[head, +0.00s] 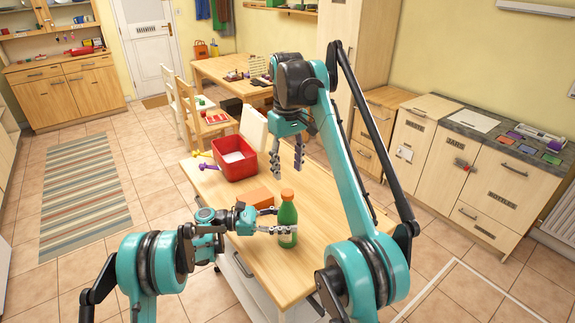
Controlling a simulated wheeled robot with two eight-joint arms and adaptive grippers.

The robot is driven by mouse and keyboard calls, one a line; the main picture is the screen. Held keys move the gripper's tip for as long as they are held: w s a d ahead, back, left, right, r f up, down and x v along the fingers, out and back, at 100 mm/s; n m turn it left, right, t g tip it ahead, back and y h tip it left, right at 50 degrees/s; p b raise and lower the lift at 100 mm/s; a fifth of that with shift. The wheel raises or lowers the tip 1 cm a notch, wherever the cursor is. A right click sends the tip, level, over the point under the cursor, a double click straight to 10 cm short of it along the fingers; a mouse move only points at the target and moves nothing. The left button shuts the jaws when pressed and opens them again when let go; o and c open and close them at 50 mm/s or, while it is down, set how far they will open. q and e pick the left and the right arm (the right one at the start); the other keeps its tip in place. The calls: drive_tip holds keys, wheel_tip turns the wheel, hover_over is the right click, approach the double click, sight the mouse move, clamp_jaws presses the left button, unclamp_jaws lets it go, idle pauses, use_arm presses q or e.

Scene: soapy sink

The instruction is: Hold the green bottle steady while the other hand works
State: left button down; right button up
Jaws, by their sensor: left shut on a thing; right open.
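The green bottle (288,215) has an orange cap and a pale label. It stands upright on the wooden table (265,270). My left gripper (284,222) comes in from the left and is shut on the bottle, with its fingers around the body. My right gripper (286,165) is open and empty. It points down above the table, behind and above the bottle, and is apart from it.
A red tub (233,158) with something pale inside stands at the table's far left. An orange block (256,198) lies just left of the bottle. Small yellow and purple items (205,160) lie beside the tub. The table's right side is clear.

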sight(288, 192)
idle(0.4)
drive_tip(key=shift+f, duration=4)
clamp_jaws()
drive_tip(key=shift+m, duration=0.8)
drive_tip(key=shift+o, duration=0.8)
unclamp_jaws()
